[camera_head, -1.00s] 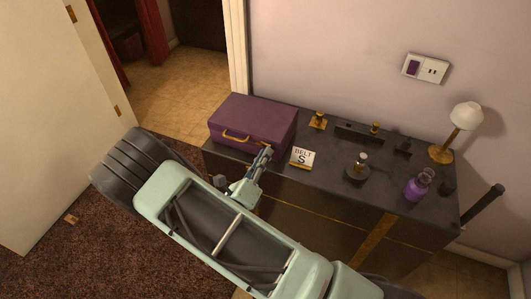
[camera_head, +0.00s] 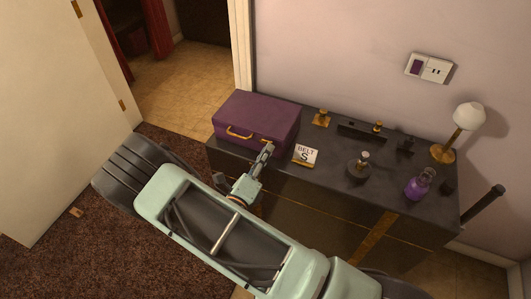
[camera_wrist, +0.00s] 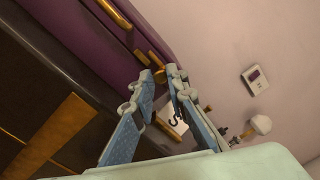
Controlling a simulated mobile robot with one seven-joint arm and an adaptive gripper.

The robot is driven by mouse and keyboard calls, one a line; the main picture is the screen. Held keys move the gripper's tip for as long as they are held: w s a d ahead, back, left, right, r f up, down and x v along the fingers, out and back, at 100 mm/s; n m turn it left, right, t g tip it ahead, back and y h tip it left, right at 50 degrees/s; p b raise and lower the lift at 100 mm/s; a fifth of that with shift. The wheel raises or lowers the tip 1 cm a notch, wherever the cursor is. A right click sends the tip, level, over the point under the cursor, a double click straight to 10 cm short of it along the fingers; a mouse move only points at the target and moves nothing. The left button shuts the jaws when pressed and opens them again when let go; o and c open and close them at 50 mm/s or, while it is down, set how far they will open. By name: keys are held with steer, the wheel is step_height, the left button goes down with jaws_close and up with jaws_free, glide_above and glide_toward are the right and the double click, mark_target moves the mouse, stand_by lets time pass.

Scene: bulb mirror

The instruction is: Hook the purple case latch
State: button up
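The purple case (camera_head: 262,116) sits closed on the left end of the dark dresser. It fills the upper left of the wrist view (camera_wrist: 165,32). A gold handle (camera_head: 238,134) is on its front and also shows in the wrist view (camera_wrist: 115,12). Small gold latch pieces (camera_wrist: 142,57) show on the case front to the handle's right, just beyond my fingertips. My gripper (camera_wrist: 160,77) is in front of the case's right front part, with its blue fingers apart and nothing seen between them. I cannot tell whether a finger touches the latch. In the head view my gripper (camera_head: 267,149) partly covers that area.
Bottles, including a purple one (camera_head: 419,185), a black holder (camera_head: 362,132) and a lamp (camera_head: 466,118) stand farther right. The dresser top (camera_head: 330,180) is bare near its front edge.

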steer(key=o, duration=0.4)
steer(key=shift+c, duration=0.2)
steer(key=v, duration=1.2)
